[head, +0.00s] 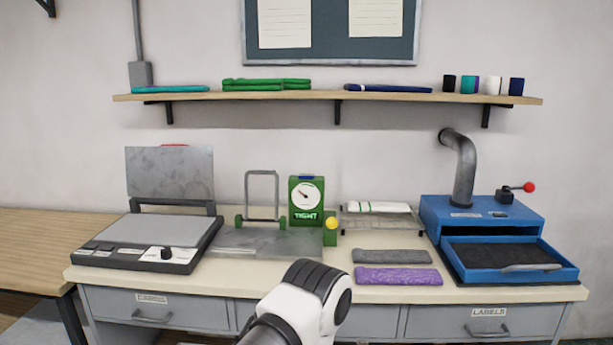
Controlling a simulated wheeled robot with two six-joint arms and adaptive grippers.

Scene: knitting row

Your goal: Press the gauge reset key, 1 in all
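The gauge is a green upright box (306,215) with a round white dial and the word TIGHT on its front, standing at the back middle of the table. A blue key (306,177) sits on its top. A yellow round knob (331,223) is on a green block at its right side. I cannot tell from labels which of these is the reset key. A white and black link of my arm rises from the bottom middle, in front of the table. Neither gripper shows.
A flat-plate press (155,229) with a raised lid stands left of the gauge. A grey and a purple folded knit (398,275) lie to the right. A blue machine (480,215) with an open tray (512,275) stands far right. A shelf (330,97) hangs above.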

